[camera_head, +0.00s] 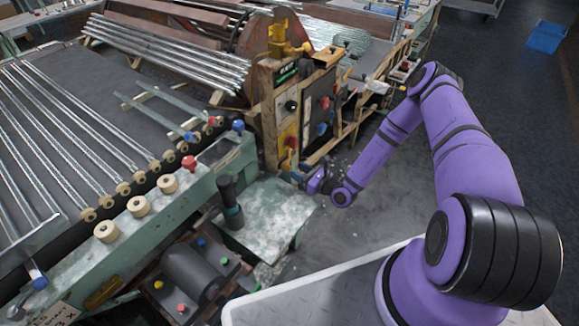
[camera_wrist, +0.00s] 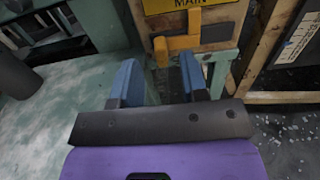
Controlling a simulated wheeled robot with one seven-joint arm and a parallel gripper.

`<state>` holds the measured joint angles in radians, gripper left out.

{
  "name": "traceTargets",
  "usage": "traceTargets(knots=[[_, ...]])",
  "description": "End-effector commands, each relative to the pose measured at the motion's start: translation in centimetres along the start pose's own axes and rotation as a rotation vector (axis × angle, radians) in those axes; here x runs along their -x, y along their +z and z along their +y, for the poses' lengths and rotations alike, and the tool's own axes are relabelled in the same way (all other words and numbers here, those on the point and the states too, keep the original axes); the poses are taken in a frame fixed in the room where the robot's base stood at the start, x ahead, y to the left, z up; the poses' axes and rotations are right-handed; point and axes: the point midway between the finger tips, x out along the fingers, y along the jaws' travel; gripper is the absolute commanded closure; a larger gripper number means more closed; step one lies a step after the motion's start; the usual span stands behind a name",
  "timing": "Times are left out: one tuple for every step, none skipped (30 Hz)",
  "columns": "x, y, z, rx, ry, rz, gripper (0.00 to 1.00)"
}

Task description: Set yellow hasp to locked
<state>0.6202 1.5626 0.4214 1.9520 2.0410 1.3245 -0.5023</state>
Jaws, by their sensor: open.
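The yellow hasp (camera_wrist: 178,43) is an orange-yellow bar low on a wooden panel, just under a yellow plate marked MAIN (camera_wrist: 185,4) in the wrist view. Its left end has a short piece hanging down and its right end a piece rising. My gripper (camera_wrist: 160,70) is open, with two blue fingers spread apart just in front of the hasp. Nothing shows between the fingers.
A pale green block (camera_head: 265,215) with a dark upright cylinder (camera_head: 231,205) stands left of my gripper. Wooden frame legs are to the right in the wrist view. The grey floor (camera_head: 345,235) has scattered bits.

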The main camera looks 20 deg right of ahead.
Motion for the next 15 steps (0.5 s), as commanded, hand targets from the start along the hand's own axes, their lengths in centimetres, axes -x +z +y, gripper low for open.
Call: traceTargets(knots=[[-0.9,0.0,0.1,0.001,0.002,-0.001,0.6],[-1.4,0.0,0.1,0.0,0.001,-0.001,0.6],[-2.0,0.0,0.0,0.0,0.001,-0.001,0.6],[-2.4,0.0,0.0,0.001,0.001,-0.001,0.6],[-2.8,0.0,0.0,0.001,0.002,-0.001,0.6],[-3.2,0.0,0.1,0.001,0.002,-0.001,0.6],[-3.5,0.0,0.0,0.001,0.001,0.0,0.6],[-3.7,0.0,0.0,0.001,0.001,0.0,0.6],[-4.0,0.0,0.0,0.001,0.0,0.0,0.6],[-4.2,0.0,0.0,0.001,0.0,0.0,0.6],[-4.3,0.0,0.0,0.001,0.0,0.0,0.6],[-4.4,0.0,0.0,0.0,0.0,0.0,0.6],[-4.5,0.0,0.0,0.0,0.0,0.0,0.6],[-4.5,0.0,0.0,0.0,0.0,0.0,0.6],[-4.6,0.0,0.0,0.0,0.0,0.0,0.6]])
